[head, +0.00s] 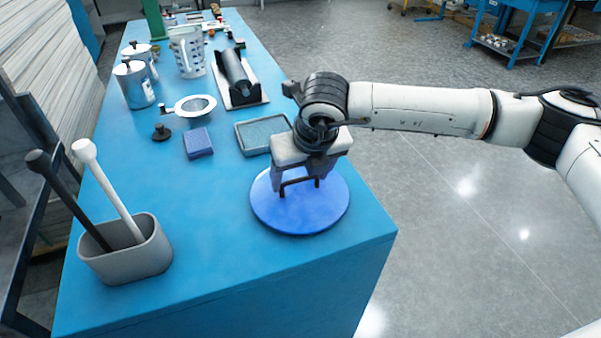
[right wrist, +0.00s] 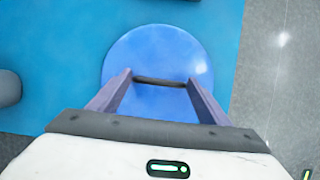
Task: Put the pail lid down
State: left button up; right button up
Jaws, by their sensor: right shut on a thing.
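The pail lid (head: 310,217) is a round blue disc near the right front corner of the blue table. It also shows in the right wrist view (right wrist: 150,57), below my gripper. A thin dark handle bar (right wrist: 160,82) crosses between the fingers there. My right gripper (head: 300,187) is over the lid, fingers pointing down, shut on the lid's handle. Whether the lid rests on the table or hangs just above it, I cannot tell. My left gripper is in neither view.
A grey holder (head: 130,255) with two long-handled tools stands at the front left. A blue block (head: 198,143), a grey tray (head: 262,134) and metal canisters (head: 134,85) lie farther back. The blue table (head: 215,270) is clear left of the lid; its right edge is close.

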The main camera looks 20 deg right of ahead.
jog(key=o, duration=1.4)
jog(key=shift+c, duration=0.2)
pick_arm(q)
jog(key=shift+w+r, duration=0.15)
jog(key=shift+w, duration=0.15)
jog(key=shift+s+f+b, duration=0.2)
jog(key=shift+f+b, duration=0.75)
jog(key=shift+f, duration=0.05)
pick_arm(e)
jog(key=v, duration=1.2)
